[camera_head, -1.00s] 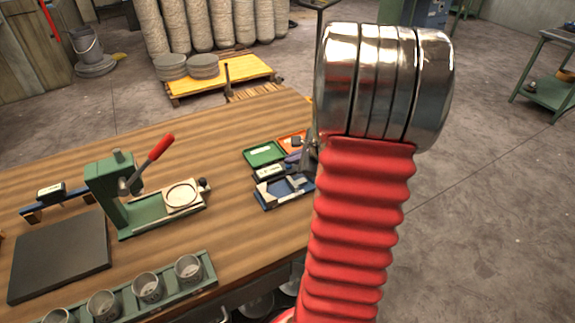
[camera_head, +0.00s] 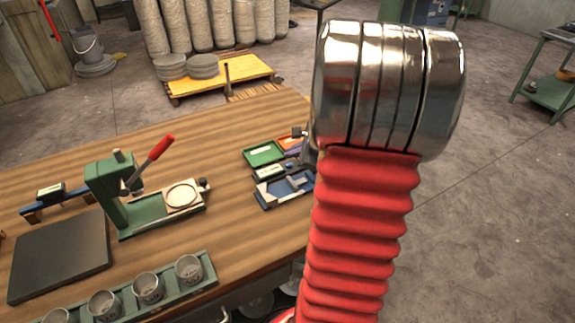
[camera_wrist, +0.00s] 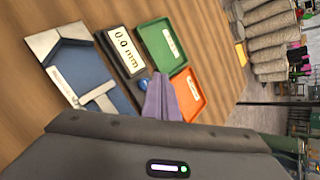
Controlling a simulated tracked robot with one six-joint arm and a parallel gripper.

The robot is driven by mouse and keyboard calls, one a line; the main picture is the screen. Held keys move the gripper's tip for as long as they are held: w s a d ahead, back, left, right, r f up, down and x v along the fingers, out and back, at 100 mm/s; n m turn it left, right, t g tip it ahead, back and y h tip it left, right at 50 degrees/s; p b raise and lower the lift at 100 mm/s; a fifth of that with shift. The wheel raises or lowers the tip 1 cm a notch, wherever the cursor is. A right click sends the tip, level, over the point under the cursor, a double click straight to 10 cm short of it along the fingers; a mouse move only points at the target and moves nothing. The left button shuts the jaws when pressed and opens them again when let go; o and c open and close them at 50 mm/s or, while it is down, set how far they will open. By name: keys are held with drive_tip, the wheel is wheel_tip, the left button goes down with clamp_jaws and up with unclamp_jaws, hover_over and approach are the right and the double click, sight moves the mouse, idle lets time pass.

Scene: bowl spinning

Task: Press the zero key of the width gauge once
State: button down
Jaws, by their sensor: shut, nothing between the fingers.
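The width gauge is a blue-and-pale device with a slide and a black display housing. In the wrist view its display (camera_wrist: 123,47) reads 0.0 mm, and its pale frame (camera_wrist: 50,44) lies to the left. A small round blue key (camera_wrist: 143,84) shows at the display's lower end. My gripper (camera_wrist: 158,78) has purple-grey fingers, closed together and empty. Their tips appear just right of the key and partly cover that area; I cannot tell whether they touch it. In the head view the gauge (camera_head: 270,188) is at the table's right edge, partly behind my red arm.
A green tray (camera_wrist: 150,42) and an orange tray (camera_wrist: 187,84) lie beside the gauge. A green lever press (camera_head: 125,195), dark slab (camera_head: 60,255) and rack with several cups (camera_head: 205,268) stand further left. Bare wood lies between the press and gauge.

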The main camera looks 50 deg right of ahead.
wheel_tip(320, 180, up, 4)
drive_tip(key=shift+r, duration=0.1)
idle(0.4)
idle(0.9)
drive_tip(key=s+a+f+n, duration=0.1)
drive_tip(key=s+a+n+g+y, duration=0.1)
drive_tip(key=n, duration=0.1)
drive_tip(key=s+a+f+n, duration=0.1)
drive_tip(key=a, duration=0.1)
drive_tip(key=shift+s+a+f+n+g, duration=0.1)
drive_tip(key=shift+f+n+g, duration=0.2)
drive_tip(key=shift+f, duration=0.05)
drive_tip(key=s+a+r+n, duration=0.3)
drive_tip(key=a+n, duration=0.5)
drive_tip(key=a, duration=0.3)
drive_tip(key=s+a+r+n+g, duration=0.1)
drive_tip(key=s+a+r+n, duration=0.2)
drive_tip(key=a+n, duration=0.4)
drive_tip(key=s+a+r+n+g, duration=0.1)
drive_tip(key=s+a+r+n, duration=0.3)
drive_tip(key=a+n, duration=0.4)
drive_tip(key=a, duration=0.7)
drive_tip(key=shift+a+r+n, duration=0.3)
drive_tip(key=shift+r, duration=0.1)
